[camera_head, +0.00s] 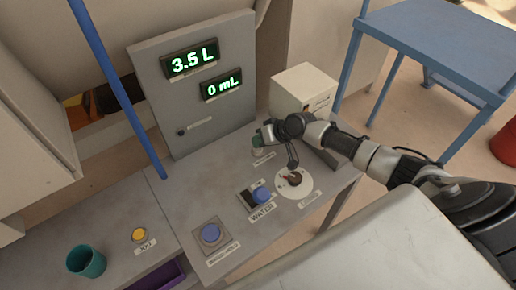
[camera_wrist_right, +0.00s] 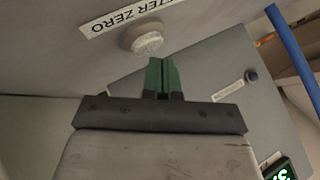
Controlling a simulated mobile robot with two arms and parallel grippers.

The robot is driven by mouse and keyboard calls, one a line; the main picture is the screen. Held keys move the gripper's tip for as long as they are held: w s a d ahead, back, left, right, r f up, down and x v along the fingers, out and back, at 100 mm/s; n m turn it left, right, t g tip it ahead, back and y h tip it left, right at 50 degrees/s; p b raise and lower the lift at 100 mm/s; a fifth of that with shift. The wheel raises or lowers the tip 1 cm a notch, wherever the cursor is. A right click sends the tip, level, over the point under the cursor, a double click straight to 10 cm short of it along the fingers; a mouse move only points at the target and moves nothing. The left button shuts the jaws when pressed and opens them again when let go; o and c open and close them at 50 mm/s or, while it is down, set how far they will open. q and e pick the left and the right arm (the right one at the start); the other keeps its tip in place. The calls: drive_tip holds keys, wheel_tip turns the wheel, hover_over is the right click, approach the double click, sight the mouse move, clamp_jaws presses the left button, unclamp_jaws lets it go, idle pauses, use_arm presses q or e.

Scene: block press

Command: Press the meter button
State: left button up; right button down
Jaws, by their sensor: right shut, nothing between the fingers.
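In the right wrist view a round pale button (camera_wrist_right: 147,40) sits beside a white label (camera_wrist_right: 122,15) whose readable part says "TER ZERO". My right gripper (camera_wrist_right: 161,65) has its green fingers shut together with nothing between them, and their tips are close to the button. I cannot tell whether they touch it. In the head view my right gripper (camera_head: 258,142) is over the grey panel, just above a small label (camera_head: 264,158); the button is hidden or too small to make out there. The panel's displays read "3.5 L" (camera_head: 192,60) and "0 mL" (camera_head: 222,85). My left gripper is out of view.
A dial (camera_head: 294,180), a blue button (camera_head: 262,195) above a "WATER" label, another blue button (camera_head: 210,233) and a yellow button (camera_head: 139,235) are on the grey surface. A beige box (camera_head: 302,88) stands behind my right arm. A teal cup (camera_head: 86,262) and a blue pole (camera_head: 118,85) are at left.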

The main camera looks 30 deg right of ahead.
drive_tip(key=shift+f+b, duration=0.4)
drive_tip(key=shift+f, duration=0.15)
drive_tip(key=shift+r, duration=0.1)
idle(0.4)
drive_tip(key=shift+r+p, duration=0.8)
drive_tip(key=shift+r, duration=0.1)
drive_tip(key=shift+r, duration=0.1)
wheel_tip(320, 180, up, 5)
drive_tip(key=p, duration=0.4)
drive_tip(key=shift+s+d, duration=0.1)
idle(0.4)
